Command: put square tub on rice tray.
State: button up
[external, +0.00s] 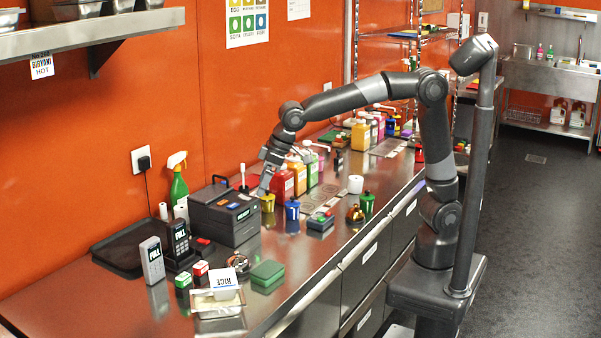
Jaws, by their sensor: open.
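The rice tray (230,309) is a shallow pale tray at the front of the steel counter, with a white "RICE" card standing at it. A low green square tub (267,275) sits just right of the tray, apart from it. A second squarish dark tub (320,223) with a coloured label stands farther back; I cannot tell which one is the task's tub.
Red and orange bottles (296,172) crowd the right side. A dark tray (130,248) lies by the wall.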

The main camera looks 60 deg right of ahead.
jog(key=s+d+r+m+t+h, duration=0.1)
jog(key=s+d+m, duration=0.15)
jog(key=d, duration=0.95)
jog(key=s+d+r+m, duration=0.1)
jog(key=s+d, duration=0.2)
jog(key=d, duration=0.9)
jog(key=s+d+f+m+h, duration=0.1)
jog(key=s+d+f, duration=0.1)
jog(key=s+d, duration=0.4)
jog(key=s+d+f+m, duration=0.2)
jog(key=s+d+f, duration=0.1)
jog(key=s+d, duration=0.4)
jog(key=shift+t+h, duration=0.4)
jog(key=shift+d, duration=0.1)
jog(key=shift+c, duration=1.2)
